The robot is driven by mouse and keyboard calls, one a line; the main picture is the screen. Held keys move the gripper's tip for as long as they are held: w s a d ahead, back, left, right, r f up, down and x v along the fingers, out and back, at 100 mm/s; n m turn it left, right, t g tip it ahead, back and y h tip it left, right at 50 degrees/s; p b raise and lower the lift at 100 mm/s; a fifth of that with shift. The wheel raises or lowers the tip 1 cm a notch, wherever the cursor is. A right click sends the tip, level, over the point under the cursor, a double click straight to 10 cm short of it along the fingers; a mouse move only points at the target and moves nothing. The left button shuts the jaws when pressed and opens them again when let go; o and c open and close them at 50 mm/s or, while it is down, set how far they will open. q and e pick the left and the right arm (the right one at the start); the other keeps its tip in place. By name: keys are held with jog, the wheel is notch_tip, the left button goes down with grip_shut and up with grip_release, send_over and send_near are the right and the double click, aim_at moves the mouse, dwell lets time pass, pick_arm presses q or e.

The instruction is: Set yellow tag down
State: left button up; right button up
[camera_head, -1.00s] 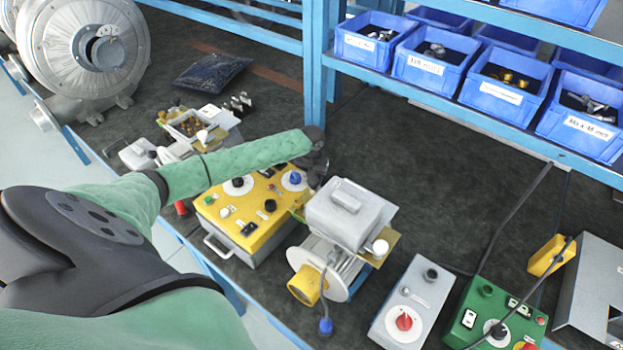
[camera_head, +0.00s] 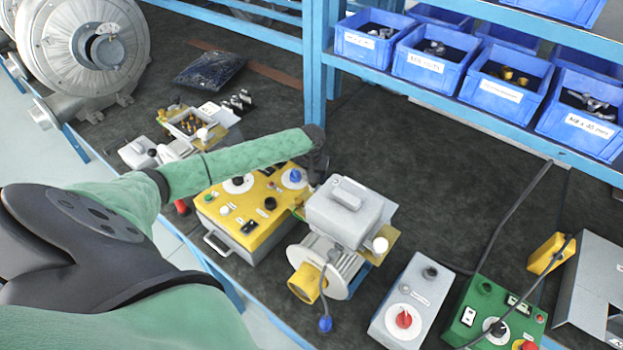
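My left arm reaches in from the left, and its dark wrist and gripper (camera_head: 318,168) are behind the grey terminal box of a small motor (camera_head: 345,212). The fingertips are hidden, so I cannot tell whether they are open or shut, or hold anything. I cannot pick out a yellow tag for certain. A flat tan-yellow plate (camera_head: 382,248) shows at the right side of the terminal box, with a white round knob in front of it. My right gripper is not in view.
A yellow control box (camera_head: 250,215) stands left of the motor. A grey switch box (camera_head: 410,300) and a green control box (camera_head: 492,318) stand to its right. A yellow block (camera_head: 545,254) is farther right. Blue bins (camera_head: 433,66) line the shelf. The dark bench top (camera_head: 450,170) behind the motor is clear.

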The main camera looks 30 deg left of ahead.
pick_arm(q)
jog(key=shift+r, duration=0.55)
jog(key=shift+r+p, duration=0.25)
jog(key=shift+p, duration=0.15)
notch_tip(320, 180, up, 3)
jog(key=shift+f+p, duration=0.1)
jog(key=shift+p, duration=1.15)
notch_tip(320, 180, up, 3)
jog(key=p, duration=0.3)
jog(key=shift+w, duration=0.1)
jog(key=shift+r+p, duration=0.4)
jog(key=shift+r, duration=2.35)
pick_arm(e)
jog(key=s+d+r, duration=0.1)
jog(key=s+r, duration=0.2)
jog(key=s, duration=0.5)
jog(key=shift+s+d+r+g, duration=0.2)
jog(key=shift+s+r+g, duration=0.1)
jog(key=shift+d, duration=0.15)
